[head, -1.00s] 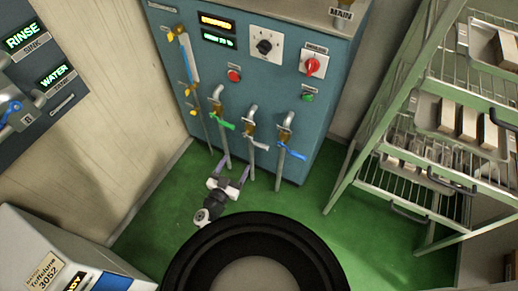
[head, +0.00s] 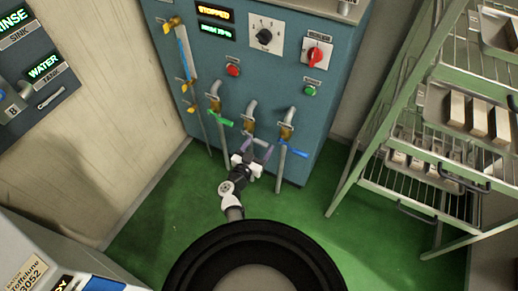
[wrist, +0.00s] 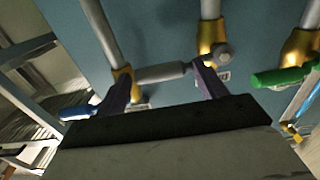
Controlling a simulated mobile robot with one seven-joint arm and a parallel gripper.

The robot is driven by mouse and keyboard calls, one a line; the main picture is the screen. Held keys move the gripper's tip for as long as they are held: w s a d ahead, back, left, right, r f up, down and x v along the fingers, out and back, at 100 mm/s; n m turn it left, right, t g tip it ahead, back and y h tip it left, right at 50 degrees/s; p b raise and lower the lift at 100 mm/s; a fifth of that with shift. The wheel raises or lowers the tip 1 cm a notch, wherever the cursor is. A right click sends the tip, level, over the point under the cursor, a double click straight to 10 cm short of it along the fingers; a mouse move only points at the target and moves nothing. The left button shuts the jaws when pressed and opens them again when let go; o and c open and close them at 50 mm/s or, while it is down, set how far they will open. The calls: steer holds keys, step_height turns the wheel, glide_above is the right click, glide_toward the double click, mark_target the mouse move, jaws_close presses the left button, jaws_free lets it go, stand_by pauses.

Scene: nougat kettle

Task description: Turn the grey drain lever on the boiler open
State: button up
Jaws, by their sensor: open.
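The boiler (head: 225,70) is a blue-grey cabinet with three bent pipes and brass valves low on its front. The grey drain lever (wrist: 160,73) is on the middle valve (head: 249,126); in the wrist view it runs sideways from the brass body. In the head view my gripper partly covers it. My gripper (head: 258,147) is open at this lever, with purple fingers spread. In the wrist view the lever lies across the space between the fingertips (wrist: 162,70), along the line joining them. I cannot tell whether a finger touches it.
A green lever (head: 221,119) is on the valve to the left and a blue lever (head: 294,152) on the valve to the right, both close to my gripper. A tray rack (head: 385,125) stands at the right. Green floor (head: 310,215) is clear before the boiler.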

steer(key=shift+w+d, duration=0.15)
steer(key=shift+w, duration=0.1)
steer(key=c, duration=1.4)
